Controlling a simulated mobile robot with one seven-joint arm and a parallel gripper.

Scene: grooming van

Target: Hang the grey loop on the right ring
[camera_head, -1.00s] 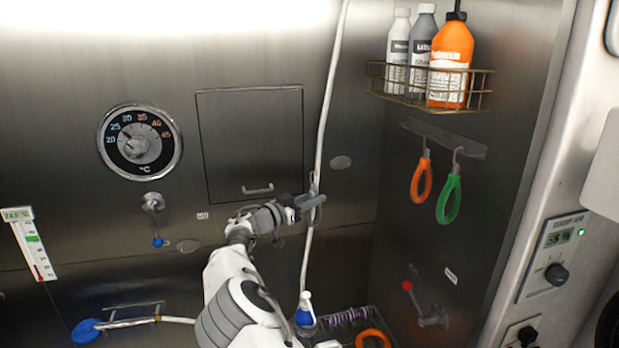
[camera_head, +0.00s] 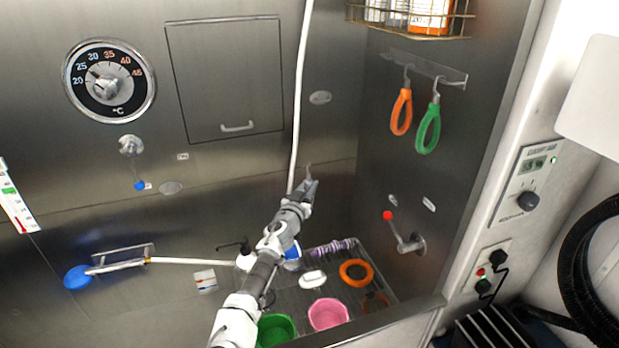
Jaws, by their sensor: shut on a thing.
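My gripper (camera_head: 306,190) is shut, low in front of the back wall, beside the white hose. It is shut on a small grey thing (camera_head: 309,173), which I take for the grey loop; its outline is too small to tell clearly. On the right wall, a clear hook strip (camera_head: 430,69) carries an orange loop (camera_head: 401,112) on its left hook and a green loop (camera_head: 428,130) on its right hook. Both hang up and to the right of my gripper, well apart from it. I cannot tell for sure which fitting is the right ring.
A wire basket (camera_head: 455,24) with bottles is above the hooks. A red-tipped valve lever (camera_head: 400,235) sticks out below them. A white hose (camera_head: 299,100) runs down the back wall.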

